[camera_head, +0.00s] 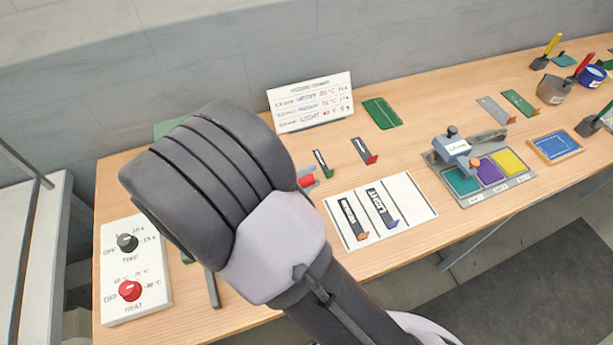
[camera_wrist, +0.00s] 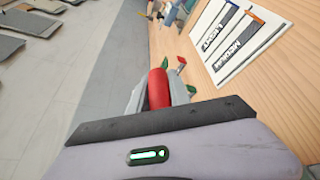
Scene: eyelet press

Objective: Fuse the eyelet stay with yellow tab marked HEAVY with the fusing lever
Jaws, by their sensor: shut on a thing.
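My gripper (camera_wrist: 158,92) is shut on a red cylindrical handle (camera_wrist: 158,86), which looks like that of the fusing lever. In the head view, a bit of red (camera_head: 306,182) shows past my arm, which hides most of the press. I cannot make out a stay with a yellow tab marked HEAVY in either view. A dark stay marked MEDIUM with an orange tab (camera_head: 352,216) and one marked LIGHT with a blue tab (camera_head: 380,207) lie on a white sheet (camera_head: 412,205).
A panel (camera_head: 136,270) with a black TIME knob and a red HEAT knob stands at left. A pressing chart (camera_head: 310,101) stands at the back. Stays with a green tab (camera_head: 322,163) and a red tab (camera_head: 364,150) lie near the red part. A tray of coloured pads (camera_head: 480,172) is at right.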

